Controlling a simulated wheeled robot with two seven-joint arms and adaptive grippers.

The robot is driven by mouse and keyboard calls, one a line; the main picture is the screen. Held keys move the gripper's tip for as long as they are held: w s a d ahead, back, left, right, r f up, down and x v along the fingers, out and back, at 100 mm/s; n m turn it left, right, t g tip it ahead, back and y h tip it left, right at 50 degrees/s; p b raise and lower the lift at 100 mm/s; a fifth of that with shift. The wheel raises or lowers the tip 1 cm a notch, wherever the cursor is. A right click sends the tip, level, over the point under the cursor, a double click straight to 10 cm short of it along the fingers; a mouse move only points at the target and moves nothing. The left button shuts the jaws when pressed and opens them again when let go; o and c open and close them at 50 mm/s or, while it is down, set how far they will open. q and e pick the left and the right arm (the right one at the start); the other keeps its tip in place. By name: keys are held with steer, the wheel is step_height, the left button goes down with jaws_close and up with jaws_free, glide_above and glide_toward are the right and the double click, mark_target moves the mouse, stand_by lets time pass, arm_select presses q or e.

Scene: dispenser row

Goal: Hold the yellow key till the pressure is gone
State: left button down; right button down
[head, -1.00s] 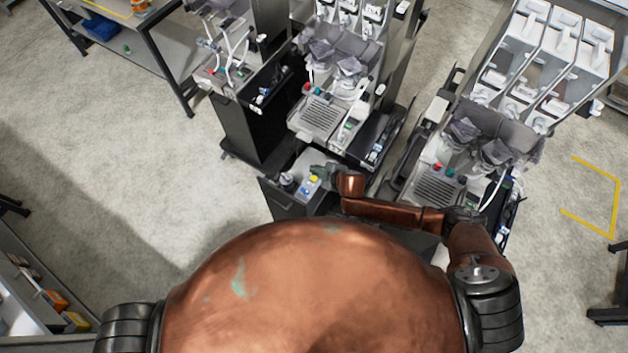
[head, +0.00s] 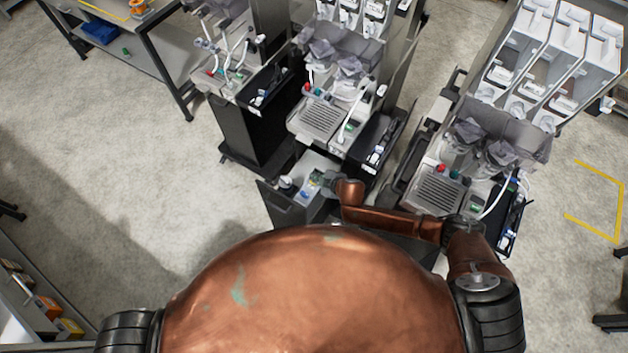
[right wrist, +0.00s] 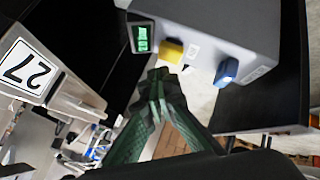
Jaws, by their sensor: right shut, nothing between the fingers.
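The yellow key (right wrist: 172,50) stands out from a grey control box (right wrist: 215,25) in the right wrist view, between a small lit green display (right wrist: 142,37) and a blue key (right wrist: 227,72). My right gripper (right wrist: 158,76) is shut and empty, its dark green fingertips close beside the yellow key. I cannot tell whether they touch it. In the head view the right gripper (head: 324,180) is over the low control box and largely covers the yellow key. My left gripper is not in view.
Dispenser machines (head: 330,85) stand behind the box, with another (head: 465,165) to the right of my right arm. A "27" label (right wrist: 24,70) shows on a nearby unit. Open floor (head: 130,190) lies to the left.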

steer(key=shift+f, duration=0.1)
stand_by(0.7)
steer(key=shift+f, duration=0.3)
steer(key=shift+f+b, duration=0.5)
steer(key=shift+f, duration=0.1)
stand_by(2.5)
steer(key=shift+r, duration=0.1)
steer(key=shift+r+p, duration=0.9)
steer(key=shift+p, duration=0.15)
step_height(320, 180, up, 5)
steer(key=p, duration=0.5)
steer(key=shift+r, duration=0.1)
